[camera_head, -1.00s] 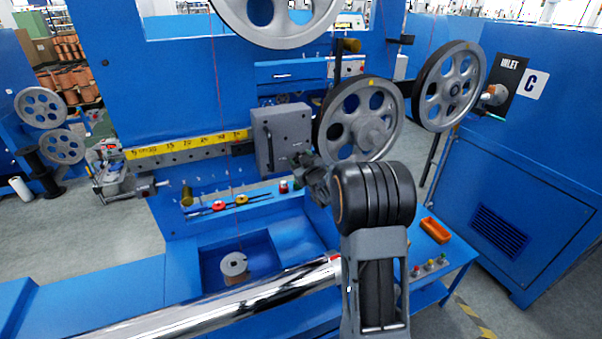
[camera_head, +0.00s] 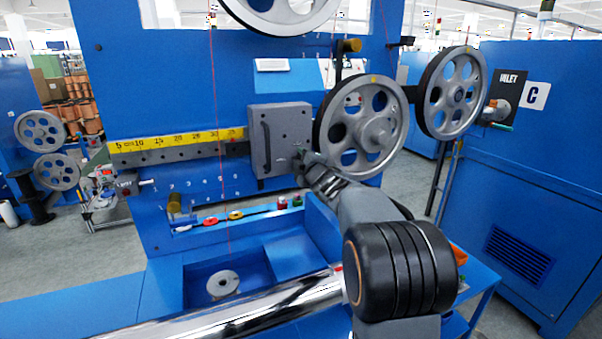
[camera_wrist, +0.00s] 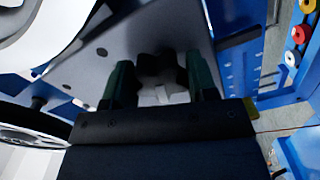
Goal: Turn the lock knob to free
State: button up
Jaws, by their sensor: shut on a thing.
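The lock knob (camera_wrist: 162,72) is a dark, lobed star knob on the grey carriage plate (camera_head: 281,139). In the wrist view it sits between the two green-tipped fingers of my gripper (camera_wrist: 160,85), which are shut on it. In the head view my gripper (camera_head: 306,160) reaches the lower right side of the grey carriage, and the knob is largely hidden there by the gripper. The carriage stands at the right end of the yellow scale (camera_head: 170,142).
A large spoked pulley (camera_head: 362,127) stands close to the right of the carriage, near my arm. A second pulley (camera_head: 453,93) is farther right. Red and yellow tools (camera_head: 222,216) lie on the blue ledge below. An orange tray (camera_head: 459,255) is partly hidden behind my arm.

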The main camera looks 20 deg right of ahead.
jog(key=shift+n+b, duration=1.15)
jog(key=shift+n, duration=0.75)
jog(key=o, duration=0.9)
jog(key=shift+c, duration=0.2)
jog(key=s, duration=1.3)
jog(key=shift+s, duration=0.4)
